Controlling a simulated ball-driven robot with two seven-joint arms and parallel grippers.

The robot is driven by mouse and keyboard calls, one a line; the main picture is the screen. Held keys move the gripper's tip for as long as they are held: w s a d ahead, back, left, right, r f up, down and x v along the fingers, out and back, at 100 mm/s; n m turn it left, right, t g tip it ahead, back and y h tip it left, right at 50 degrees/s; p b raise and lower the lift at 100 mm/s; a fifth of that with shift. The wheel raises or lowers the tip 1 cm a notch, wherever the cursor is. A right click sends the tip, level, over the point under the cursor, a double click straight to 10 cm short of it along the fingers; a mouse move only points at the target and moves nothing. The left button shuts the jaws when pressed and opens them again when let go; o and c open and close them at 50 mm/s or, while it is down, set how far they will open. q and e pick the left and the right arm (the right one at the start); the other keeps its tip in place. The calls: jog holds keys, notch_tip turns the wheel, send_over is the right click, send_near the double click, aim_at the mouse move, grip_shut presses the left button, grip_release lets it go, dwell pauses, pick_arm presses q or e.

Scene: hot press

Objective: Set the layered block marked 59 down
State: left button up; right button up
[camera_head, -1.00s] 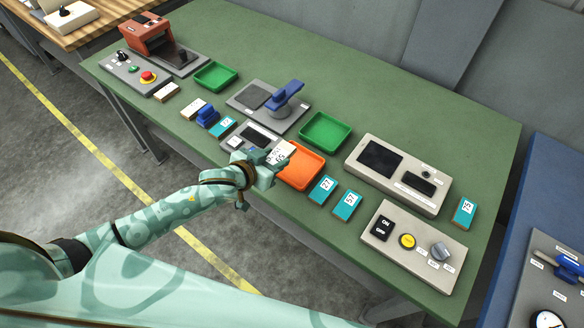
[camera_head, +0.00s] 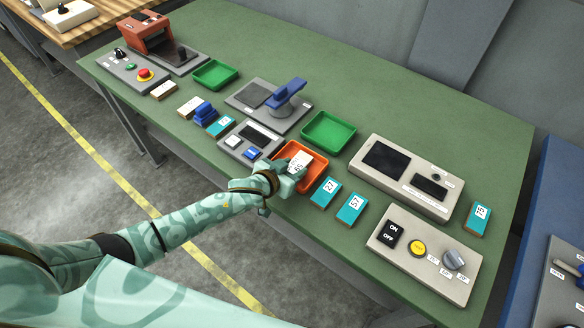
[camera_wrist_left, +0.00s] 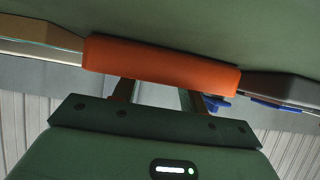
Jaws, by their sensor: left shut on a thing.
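The white layered block marked 59 (camera_head: 300,161) is in the jaws of my left gripper (camera_head: 291,175). It is over the orange tray (camera_head: 316,168) in the head view, with its label facing up. I cannot tell whether it touches the tray floor. In the left wrist view the orange tray (camera_wrist_left: 160,62) fills the space beyond the fingers and the block is not clearly seen. My right gripper is in neither view.
A green tray (camera_head: 328,132) stands behind the orange one. Teal blocks marked 27 (camera_head: 325,192) and 57 (camera_head: 350,208) lie to its right. A grey panel with a screen (camera_head: 250,142) is to its left. A grey press with a blue handle (camera_head: 288,92) stands behind.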

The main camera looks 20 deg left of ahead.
pick_arm(q)
jog(key=o, duration=1)
jog(key=shift+r, duration=0.1)
jog(key=p+v, duration=0.4)
jog(key=v, duration=0.7)
jog(key=shift+s, duration=0.1)
jog(key=shift+s+a+r, duration=0.1)
jog(key=shift+s, duration=0.3)
